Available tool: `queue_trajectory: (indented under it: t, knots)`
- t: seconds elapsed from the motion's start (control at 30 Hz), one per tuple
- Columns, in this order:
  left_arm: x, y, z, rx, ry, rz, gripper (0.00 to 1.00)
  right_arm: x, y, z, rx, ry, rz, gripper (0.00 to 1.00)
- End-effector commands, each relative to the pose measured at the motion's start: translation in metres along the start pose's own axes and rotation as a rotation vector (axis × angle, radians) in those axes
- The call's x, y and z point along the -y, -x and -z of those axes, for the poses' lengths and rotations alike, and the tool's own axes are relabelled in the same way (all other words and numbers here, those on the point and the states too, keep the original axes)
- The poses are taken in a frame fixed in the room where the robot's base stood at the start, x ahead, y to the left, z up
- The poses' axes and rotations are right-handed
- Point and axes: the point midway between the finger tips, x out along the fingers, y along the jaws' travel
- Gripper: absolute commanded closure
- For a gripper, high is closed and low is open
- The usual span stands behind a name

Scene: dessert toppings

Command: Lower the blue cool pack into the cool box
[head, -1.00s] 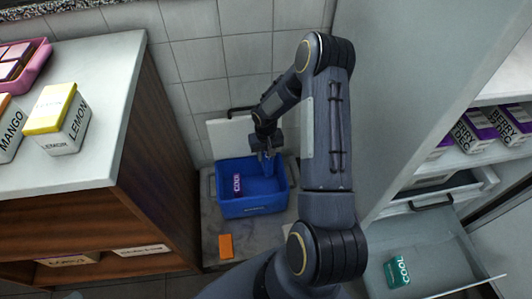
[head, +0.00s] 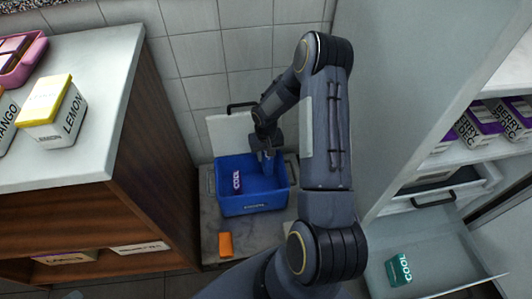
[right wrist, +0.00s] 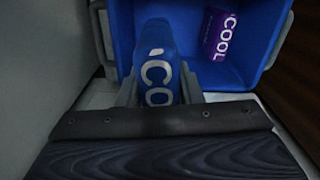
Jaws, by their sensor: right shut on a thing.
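The blue cool pack (right wrist: 158,62), with white lettering, is held between the fingers of my right gripper (right wrist: 160,90) in the right wrist view. In the head view my right gripper (head: 266,158) reaches into the back right of the blue cool box (head: 254,205), and the pack is hard to tell apart from the box there. The box is open, with its white lid raised behind it, and it also shows in the right wrist view (right wrist: 262,72). Whether the pack touches the box floor I cannot tell. My left gripper is not in view.
A purple cool pack (head: 237,182) lies inside the box at the left; it also shows in the right wrist view (right wrist: 218,34). An orange block (head: 225,245) lies in front of the box. A teal cool pack (head: 399,270) lies in the open drawer (head: 440,262) at right. A wooden cabinet stands left.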

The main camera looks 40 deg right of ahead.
Motion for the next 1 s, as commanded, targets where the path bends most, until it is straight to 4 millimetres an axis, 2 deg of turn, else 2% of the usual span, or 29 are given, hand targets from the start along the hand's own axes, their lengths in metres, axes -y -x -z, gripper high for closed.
queue_trajectory:
  t: [1.0]
  knots:
    - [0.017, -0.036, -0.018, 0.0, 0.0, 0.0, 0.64, 0.0, -0.052, 0.001, -0.001, -0.001, 0.0, 1.0]
